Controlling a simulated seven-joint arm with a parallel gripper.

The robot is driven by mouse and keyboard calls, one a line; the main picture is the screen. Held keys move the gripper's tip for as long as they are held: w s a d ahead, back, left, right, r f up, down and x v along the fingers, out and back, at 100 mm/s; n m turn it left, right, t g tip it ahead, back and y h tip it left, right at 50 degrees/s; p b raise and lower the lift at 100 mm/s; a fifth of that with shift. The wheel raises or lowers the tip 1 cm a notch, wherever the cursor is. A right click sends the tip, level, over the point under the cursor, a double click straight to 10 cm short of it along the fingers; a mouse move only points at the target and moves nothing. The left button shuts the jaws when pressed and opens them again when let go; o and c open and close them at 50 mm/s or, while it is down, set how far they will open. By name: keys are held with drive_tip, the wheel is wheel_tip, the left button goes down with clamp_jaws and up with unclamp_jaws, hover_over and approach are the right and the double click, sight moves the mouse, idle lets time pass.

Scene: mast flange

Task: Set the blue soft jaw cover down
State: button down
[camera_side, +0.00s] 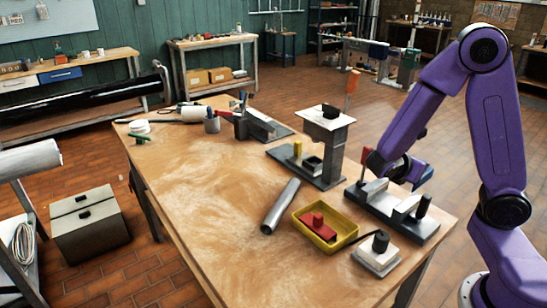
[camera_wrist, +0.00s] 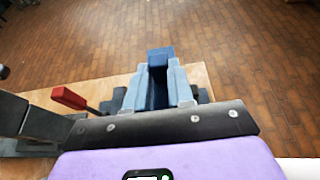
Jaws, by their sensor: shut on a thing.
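The blue soft jaw cover (camera_wrist: 160,58) is between the fingers of my gripper (camera_wrist: 161,85) in the wrist view. Its dark blue end sticks out past the pale fingertips, above or beyond the table edge; the gap below it is hard to judge. In the side view my gripper (camera_side: 400,168) is low over the right edge of the bench, just behind a dark vise-like fixture (camera_side: 392,212) with pale jaws. A bit of blue (camera_side: 418,171) shows there, partly hidden by the wrist. The fingers are shut on the cover.
A yellow tray (camera_side: 328,245) with a red block (camera_side: 318,222) and a white block (camera_side: 377,256) with a black knob stand near the fixture. A grey tube (camera_side: 280,206) lies left of them. A raised stand (camera_side: 330,150) is behind. The bench's left front is clear.

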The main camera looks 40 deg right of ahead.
drive_tip(key=s+a+f+n+t, duration=0.1)
drive_tip(key=s+a+n+t, duration=0.15)
drive_tip(key=a, duration=1.25)
drive_tip(key=s+a+n+t, duration=0.2)
drive_tip(key=s+a+t, duration=0.1)
drive_tip(key=s+a, duration=0.7)
hover_over(316, 286)
drive_tip(key=shift+g+y, duration=0.25)
drive_tip(key=shift+y, duration=0.15)
wheel_tip(316, 286, down, 10)
drive_tip(key=shift+s+d+f, duration=0.1)
drive_tip(key=shift+f, duration=1.8)
drive_tip(key=shift+f, duration=0.15)
drive_tip(key=c, duration=1)
unclamp_jaws()
